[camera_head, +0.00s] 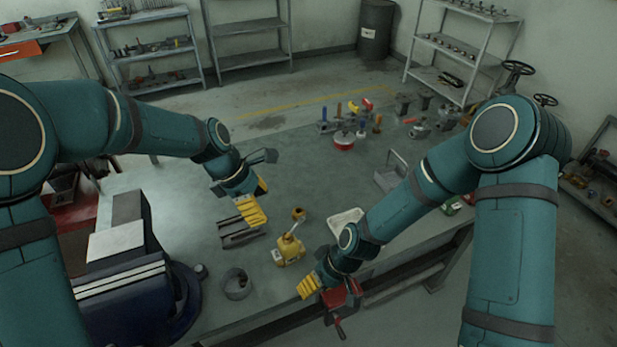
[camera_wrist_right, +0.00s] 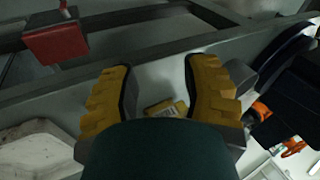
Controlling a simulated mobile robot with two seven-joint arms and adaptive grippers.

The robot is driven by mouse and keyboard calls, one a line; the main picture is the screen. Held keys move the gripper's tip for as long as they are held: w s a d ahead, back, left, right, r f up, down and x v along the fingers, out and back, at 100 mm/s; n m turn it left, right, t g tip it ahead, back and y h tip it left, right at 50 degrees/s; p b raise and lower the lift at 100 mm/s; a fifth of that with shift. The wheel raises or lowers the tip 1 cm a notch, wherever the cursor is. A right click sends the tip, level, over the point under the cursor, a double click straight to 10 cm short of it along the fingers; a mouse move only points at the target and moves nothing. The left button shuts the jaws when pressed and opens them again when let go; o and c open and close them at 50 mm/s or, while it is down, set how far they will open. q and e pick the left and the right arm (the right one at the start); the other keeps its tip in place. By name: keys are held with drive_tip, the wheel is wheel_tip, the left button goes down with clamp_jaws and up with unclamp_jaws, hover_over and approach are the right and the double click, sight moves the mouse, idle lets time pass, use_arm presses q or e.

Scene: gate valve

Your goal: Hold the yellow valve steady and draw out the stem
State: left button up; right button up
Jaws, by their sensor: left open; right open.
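The yellow valve (camera_head: 290,250) stands on the workbench near its front edge, with a pale stem-like part slanting up from its top. My left gripper (camera_head: 258,199) is open and empty, above the bench, behind and left of the valve. My right gripper (camera_head: 322,292) is open, in front and right of the valve at the bench's front edge, apart from it. In the right wrist view both yellow fingers stand apart, and a small yellow piece (camera_wrist_right: 167,108) shows beyond them; I cannot tell whether it is the valve.
A grey ring-shaped part (camera_head: 237,284) and a blue vise (camera_head: 135,275) are to the left. A white tray (camera_head: 346,222) sits to the right. A red part (camera_head: 342,298) is by my right gripper. Tools stand farther back.

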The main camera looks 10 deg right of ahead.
sight(286, 236)
use_arm(q)
drive_tip(key=x, duration=1.4)
drive_tip(key=shift+a, duration=0.1)
use_arm(e)
drive_tip(key=w+r+n, duration=0.6)
drive_tip(key=r+n, duration=0.2)
drive_tip(key=r, duration=0.3)
drive_tip(key=w+r+n+g, duration=0.1)
drive_tip(key=w+r+n, duration=0.6)
drive_tip(key=r, duration=0.5)
drive_tip(key=shift+w+d+r+n+g, duration=0.2)
drive_tip(key=shift+d+r+n+g, duration=0.1)
drive_tip(key=shift+n, duration=0.4)
use_arm(q)
clamp_jaws()
use_arm(e)
drive_tip(key=shift+o, duration=0.3)
